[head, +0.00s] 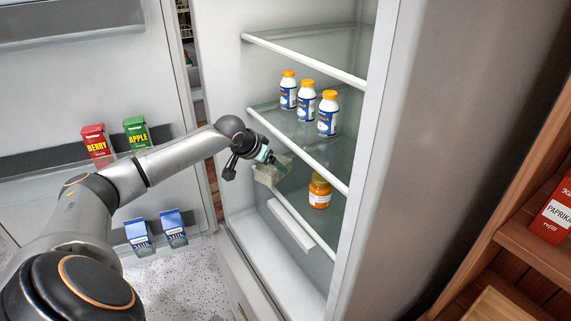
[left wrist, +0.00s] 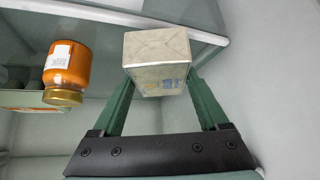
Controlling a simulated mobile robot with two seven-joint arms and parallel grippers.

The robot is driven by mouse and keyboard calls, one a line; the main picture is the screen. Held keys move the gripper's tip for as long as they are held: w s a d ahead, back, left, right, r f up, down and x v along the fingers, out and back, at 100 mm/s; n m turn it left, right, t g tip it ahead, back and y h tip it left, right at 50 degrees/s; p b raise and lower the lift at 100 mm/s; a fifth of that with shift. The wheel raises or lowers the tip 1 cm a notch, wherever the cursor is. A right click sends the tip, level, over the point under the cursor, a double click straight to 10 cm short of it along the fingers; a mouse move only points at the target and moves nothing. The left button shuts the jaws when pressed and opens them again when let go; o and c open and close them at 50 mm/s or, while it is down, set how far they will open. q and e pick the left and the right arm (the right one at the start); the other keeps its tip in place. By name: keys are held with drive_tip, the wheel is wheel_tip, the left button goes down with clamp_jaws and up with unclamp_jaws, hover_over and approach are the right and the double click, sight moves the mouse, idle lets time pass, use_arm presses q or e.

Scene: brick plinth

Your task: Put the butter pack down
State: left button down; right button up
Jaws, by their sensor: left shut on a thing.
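The butter pack (head: 268,176) is a pale, wrapped block inside the open fridge, at the left end of the lower glass shelf. My left gripper (head: 277,166) is shut on it. In the left wrist view the pack (left wrist: 157,60) sits between the two green fingertips (left wrist: 158,88), near the white front edge of a shelf. I cannot tell whether the pack touches the shelf. An orange jar (head: 320,191) stands on the lower shelf to the right of the pack; it also shows in the left wrist view (left wrist: 68,68). My right gripper is not in view.
Several white bottles with orange caps (head: 307,101) stand on the middle shelf (head: 266,112) above. The open fridge door (head: 70,75) on the left holds red and green cartons (head: 96,142) and blue cartons (head: 174,228). A wooden rack with a paprika box (head: 554,212) is at right.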

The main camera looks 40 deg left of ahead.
sight(285, 165)
use_arm(q)
drive_tip(key=w, duration=0.1)
drive_tip(key=w+f, duration=0.1)
drive_tip(key=w, duration=0.1)
drive_tip(key=shift+w+a+f, duration=0.2)
drive_tip(key=shift+w+f, duration=0.2)
drive_tip(key=shift+w+r+x, duration=0.15)
drive_tip(key=shift+x, duration=0.75)
drive_tip(key=shift+w+r+x, duration=0.1)
drive_tip(key=shift+w+x, duration=0.1)
drive_tip(key=shift+x, duration=0.7)
unclamp_jaws()
drive_tip(key=shift+s+f, duration=0.1)
